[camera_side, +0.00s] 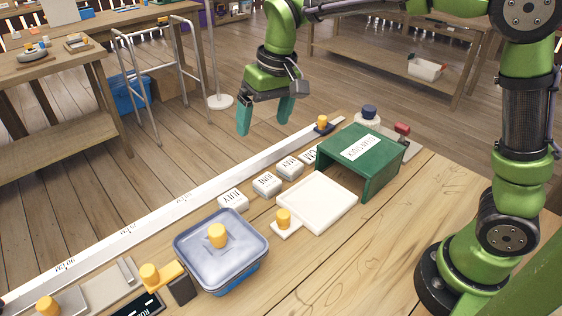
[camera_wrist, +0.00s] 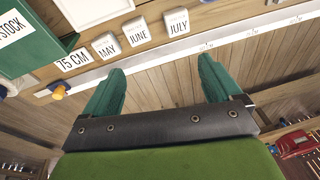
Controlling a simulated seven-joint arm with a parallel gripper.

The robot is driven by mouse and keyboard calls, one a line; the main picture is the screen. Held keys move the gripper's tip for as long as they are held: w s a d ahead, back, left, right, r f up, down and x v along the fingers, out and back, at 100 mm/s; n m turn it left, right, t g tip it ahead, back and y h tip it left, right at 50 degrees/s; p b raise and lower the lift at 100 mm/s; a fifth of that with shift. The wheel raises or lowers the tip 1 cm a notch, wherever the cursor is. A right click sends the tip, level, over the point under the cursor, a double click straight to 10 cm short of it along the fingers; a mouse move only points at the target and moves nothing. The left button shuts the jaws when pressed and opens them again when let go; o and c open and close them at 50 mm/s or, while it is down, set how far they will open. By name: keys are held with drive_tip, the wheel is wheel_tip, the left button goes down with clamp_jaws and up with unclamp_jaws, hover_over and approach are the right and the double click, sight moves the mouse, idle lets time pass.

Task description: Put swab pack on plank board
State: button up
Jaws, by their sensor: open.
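My gripper (camera_side: 264,125) hangs open and empty over the far edge of the bench, beyond the white measuring strip. In the wrist view its two teal fingers (camera_wrist: 160,68) are spread apart with only floor between them. I cannot make out a swab pack in either view. I cannot tell which surface is the plank board; the wooden bench top (camera_side: 345,262) is planked. A blue bin (camera_side: 238,279) with a translucent lid (camera_side: 240,238) and yellow knob stands at the near left of the bench. Its contents are hidden.
A green open-fronted box (camera_side: 385,165) stands behind a white square panel (camera_side: 318,205) with a yellow-knobbed tab. Labelled white blocks (camera_side: 267,184) line up along the white strip (camera_side: 160,222). A dark-capped jar (camera_side: 368,115) stands behind the box.

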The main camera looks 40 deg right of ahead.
drive_tip(key=s+d+r+m+t, duration=0.1)
drive_tip(key=s+d, duration=0.3)
drive_tip(key=s, duration=0.5)
drive_tip(key=s+d+r+m+t, duration=0.1)
drive_tip(key=s+d+t, duration=0.3)
drive_tip(key=s, duration=0.6)
drive_tip(key=shift+s+d+m+y, duration=0.25)
drive_tip(key=shift+d+m+y, duration=0.15)
drive_tip(key=shift+d, duration=0.05)
